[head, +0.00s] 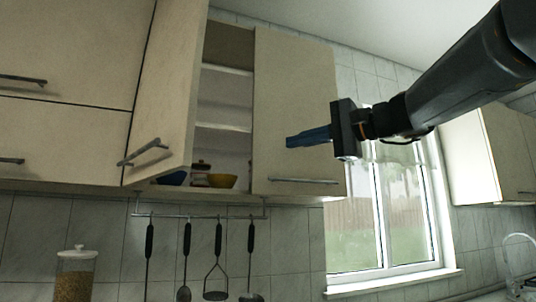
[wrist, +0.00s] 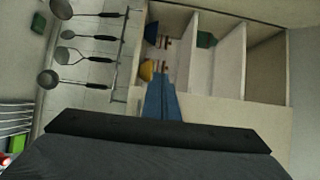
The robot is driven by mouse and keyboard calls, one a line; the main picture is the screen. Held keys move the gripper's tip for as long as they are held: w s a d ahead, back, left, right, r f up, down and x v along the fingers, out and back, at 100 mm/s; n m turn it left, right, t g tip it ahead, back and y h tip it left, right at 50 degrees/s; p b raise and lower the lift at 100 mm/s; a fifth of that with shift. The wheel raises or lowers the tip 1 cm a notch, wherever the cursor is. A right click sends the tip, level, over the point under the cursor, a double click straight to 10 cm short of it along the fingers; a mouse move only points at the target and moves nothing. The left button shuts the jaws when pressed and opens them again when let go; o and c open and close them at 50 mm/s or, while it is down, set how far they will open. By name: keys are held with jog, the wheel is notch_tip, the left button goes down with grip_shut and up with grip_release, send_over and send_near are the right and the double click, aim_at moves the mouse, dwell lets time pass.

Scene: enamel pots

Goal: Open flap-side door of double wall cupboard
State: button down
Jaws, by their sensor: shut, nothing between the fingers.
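The double wall cupboard has its left door (head: 165,90), beside the flap fronts, standing partly open and swung outward. Its bar handle (head: 143,152) is near the door's lower free edge. The right door (head: 296,110) is closed, with a handle (head: 305,181) along its bottom. The opening shows shelves (head: 224,127), also seen in the wrist view (wrist: 231,60). My gripper (head: 290,141) is shut and empty, its blue fingers in front of the right door, apart from the open door's handle. In the wrist view the fingers (wrist: 162,98) point toward the cupboard opening.
A blue bowl (head: 172,178) and a yellow bowl (head: 222,181) are on the cupboard's bottom. Utensils (head: 215,275) hang from a rail (head: 200,216) below. Flap fronts (head: 65,50) are at left, a window (head: 385,215) at right. A jar (head: 75,275) stands lower left.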

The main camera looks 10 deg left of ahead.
jog(key=a+p, duration=0.5)
jog(key=a, duration=0.4)
jog(key=shift+w+a+r, duration=0.15)
jog(key=shift+w+r, duration=0.05)
dwell(0.3)
